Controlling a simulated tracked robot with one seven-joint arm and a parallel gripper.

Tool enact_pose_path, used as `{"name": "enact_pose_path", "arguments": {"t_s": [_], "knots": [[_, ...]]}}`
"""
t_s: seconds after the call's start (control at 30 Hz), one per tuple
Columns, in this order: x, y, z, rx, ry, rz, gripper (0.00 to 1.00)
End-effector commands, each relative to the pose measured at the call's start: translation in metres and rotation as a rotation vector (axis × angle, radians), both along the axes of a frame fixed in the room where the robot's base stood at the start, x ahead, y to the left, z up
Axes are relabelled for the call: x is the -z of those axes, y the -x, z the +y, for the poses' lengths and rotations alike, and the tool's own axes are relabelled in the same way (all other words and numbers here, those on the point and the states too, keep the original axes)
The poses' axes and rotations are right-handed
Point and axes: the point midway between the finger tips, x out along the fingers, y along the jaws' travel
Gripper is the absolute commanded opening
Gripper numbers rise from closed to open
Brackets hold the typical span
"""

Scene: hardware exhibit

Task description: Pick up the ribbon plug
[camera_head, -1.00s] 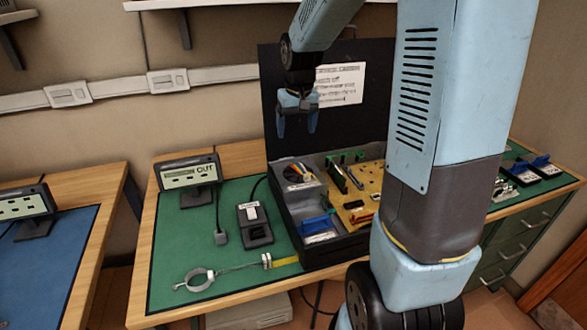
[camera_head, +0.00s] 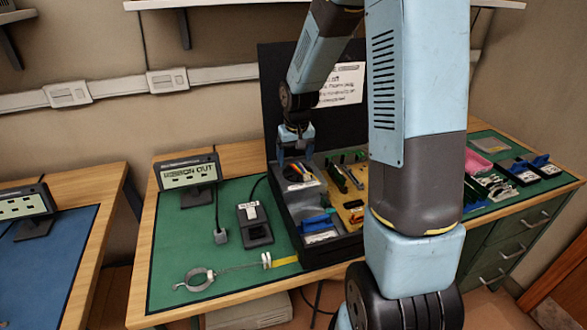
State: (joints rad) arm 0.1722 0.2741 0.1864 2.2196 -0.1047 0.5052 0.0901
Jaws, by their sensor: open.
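The ribbon plug cannot be made out for certain. A multicoloured ribbon or bundle of wires (camera_head: 298,172) lies in the back left compartment of the open black case (camera_head: 318,254); any plug on it is too small to tell. My gripper (camera_head: 296,160) is open, points down, and stands just above or at that compartment. Its fingers overlap the ribbon's far edge in the picture; I cannot tell whether they touch it. Nothing shows between the fingers. A display (camera_head: 188,174) behind the mat reads "RIBBON OUT".
The case lid (camera_head: 275,80) stands upright close behind my gripper. The case also holds a yellow board (camera_head: 352,212) and a blue part (camera_head: 318,221). A black device (camera_head: 255,228), a cable plug (camera_head: 221,237) and a ring clamp (camera_head: 195,280) lie on the green mat (camera_head: 165,290).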

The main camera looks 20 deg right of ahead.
Motion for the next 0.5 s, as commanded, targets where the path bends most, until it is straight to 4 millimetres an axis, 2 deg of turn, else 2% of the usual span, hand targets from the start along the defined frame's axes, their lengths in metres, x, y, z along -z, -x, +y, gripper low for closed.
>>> {"name": "enact_pose_path", "arguments": {"t_s": [0.2,0.5], "knots": [[0.023,-0.004,-0.001,0.000,0.000,0.001,0.83],[0.026,-0.004,-0.001,0.001,0.000,-0.001,0.83]]}}
